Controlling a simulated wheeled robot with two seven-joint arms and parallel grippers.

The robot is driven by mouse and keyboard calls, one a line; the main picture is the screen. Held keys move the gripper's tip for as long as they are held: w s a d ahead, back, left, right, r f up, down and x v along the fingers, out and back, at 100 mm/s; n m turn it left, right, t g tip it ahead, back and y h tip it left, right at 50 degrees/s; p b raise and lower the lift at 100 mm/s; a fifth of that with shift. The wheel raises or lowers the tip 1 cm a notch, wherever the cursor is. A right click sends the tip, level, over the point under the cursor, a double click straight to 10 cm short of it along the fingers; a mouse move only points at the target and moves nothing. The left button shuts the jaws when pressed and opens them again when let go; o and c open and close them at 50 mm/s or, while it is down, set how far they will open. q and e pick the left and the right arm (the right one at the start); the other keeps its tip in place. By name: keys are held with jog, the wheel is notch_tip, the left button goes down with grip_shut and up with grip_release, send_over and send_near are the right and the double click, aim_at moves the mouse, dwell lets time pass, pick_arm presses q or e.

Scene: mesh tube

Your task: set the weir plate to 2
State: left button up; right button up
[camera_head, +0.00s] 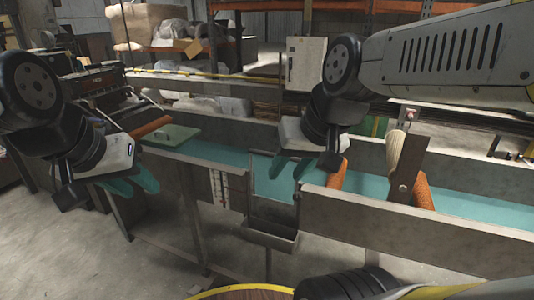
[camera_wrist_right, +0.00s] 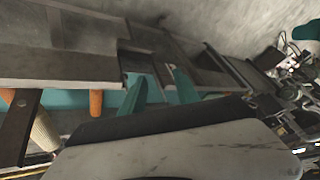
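A grey plate (camera_head: 273,211) stands in the gap of the trough's front wall, above a grey catch box (camera_head: 270,238); it looks like the weir plate. A pale scale strip with red marks (camera_head: 219,187) is on the wall left of it; its numbers are too small to read. My right gripper (camera_head: 292,167) is over the teal channel, just behind and above the gap, open and empty. Its two teal fingers also show apart in the right wrist view (camera_wrist_right: 160,92). My left gripper (camera_head: 132,183) is open and empty in front of the trough's left part.
The trough's front wall (camera_head: 400,228) runs to the right. A dark upright board (camera_head: 407,168) with a cream roll (camera_head: 394,152) stands at right.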

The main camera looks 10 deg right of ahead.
jog(key=w+f+m+g+y, duration=0.2)
jog(key=w+f+m+y, duration=0.25)
jog(key=w+m, duration=0.4)
jog(key=w+f+m+g+y, duration=0.1)
jog(key=w+f+m+y, duration=0.3)
jog(key=w+m, duration=0.45)
jog(key=w+d+f+m+t+y, duration=0.1)
jog(key=w+d+f+m+t, duration=0.1)
jog(key=w+d+m, duration=0.1)
jog(key=w+d+f+m+t+y, duration=0.1)
jog(key=w+d+f+m+t, duration=0.1)
jog(key=d, duration=0.4)
jog(key=w+d+f+m+t+y, duration=0.2)
jog(key=w+d+m+t, duration=0.1)
jog(key=w+d+m, duration=0.1)
jog(key=shift+w+d+f+m+t, duration=0.15)
jog(key=shift+w+f+m+t, duration=0.15)
jog(key=shift+w+m, duration=0.45)
jog(key=shift+s+f+m, duration=0.2)
jog(key=shift+s+m, duration=0.1)
jog(key=shift+m, duration=0.05)
jog(key=shift+w+f, duration=0.1)
jog(key=x, duration=0.7)
jog(key=shift+a, duration=0.4)
